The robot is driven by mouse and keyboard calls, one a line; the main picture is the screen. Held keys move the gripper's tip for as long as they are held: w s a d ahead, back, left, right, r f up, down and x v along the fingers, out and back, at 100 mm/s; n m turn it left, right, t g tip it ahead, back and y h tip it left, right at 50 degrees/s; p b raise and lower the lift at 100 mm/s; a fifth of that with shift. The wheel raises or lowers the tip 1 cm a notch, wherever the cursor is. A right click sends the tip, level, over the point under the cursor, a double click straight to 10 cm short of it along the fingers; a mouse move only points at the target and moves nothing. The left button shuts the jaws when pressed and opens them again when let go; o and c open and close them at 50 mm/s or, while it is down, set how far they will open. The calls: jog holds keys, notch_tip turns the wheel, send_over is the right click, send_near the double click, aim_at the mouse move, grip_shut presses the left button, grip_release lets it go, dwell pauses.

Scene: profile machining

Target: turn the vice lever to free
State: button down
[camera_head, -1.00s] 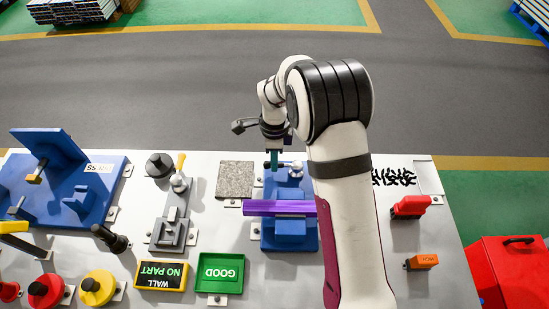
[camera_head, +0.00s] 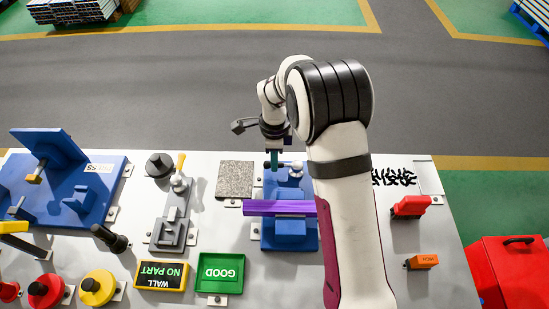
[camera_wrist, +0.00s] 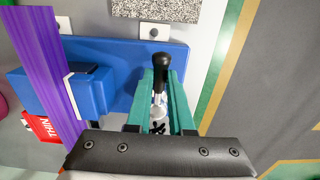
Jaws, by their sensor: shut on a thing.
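The blue vice (camera_head: 290,240) stands on the bench with a purple profile (camera_head: 280,208) lying across it. In the wrist view the vice (camera_wrist: 112,60) is behind my fingers and the purple profile (camera_wrist: 45,60) is at the left. The vice lever (camera_wrist: 161,72) has a black grip and a pale metal lower part. My gripper (camera_wrist: 161,88) has its two teal fingers on either side of the lever and is shut on it. In the head view my gripper (camera_head: 274,166) is at the far edge of the vice, and the lever is mostly hidden there.
A grey stone-like plate (camera_head: 235,178) lies left of the vice. A grey fixture (camera_head: 172,220) stands further left. Red (camera_head: 411,206) and orange (camera_head: 422,262) blocks are right of my arm.

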jog(key=shift+w, duration=0.1)
jog(key=w+m, duration=0.1)
jog(key=m, duration=0.2)
jog(key=shift+w+d+m, duration=0.15)
jog(key=shift+w+m, duration=0.15)
jog(key=shift+w, duration=0.1)
jog(key=shift+w+d+m, duration=0.2)
jog(key=shift+w+m, duration=0.2)
jog(key=shift+m, duration=0.5)
jog(key=m, duration=0.1)
jog(key=w+m, duration=0.1)
jog(key=shift+w+d+m, duration=0.1)
jog(key=shift+d+m, duration=0.3)
jog(key=m, duration=0.1)
jog(key=w+d+m, duration=0.1)
jog(key=shift+m, duration=0.4)
jog(key=d+m, duration=0.1)
jog(key=m, duration=0.2)
jog(key=shift+w+d, duration=0.35)
jog(key=shift+w, duration=0.05)
jog(key=shift+w+d+m, duration=0.1)
jog(key=shift+d+m, duration=0.35)
jog(key=shift+m, duration=0.5)
jog(key=shift+w+d+m, duration=0.1)
jog(key=shift+d+m, duration=0.35)
jog(key=shift+m, duration=0.5)
jog(key=shift+d, duration=0.1)
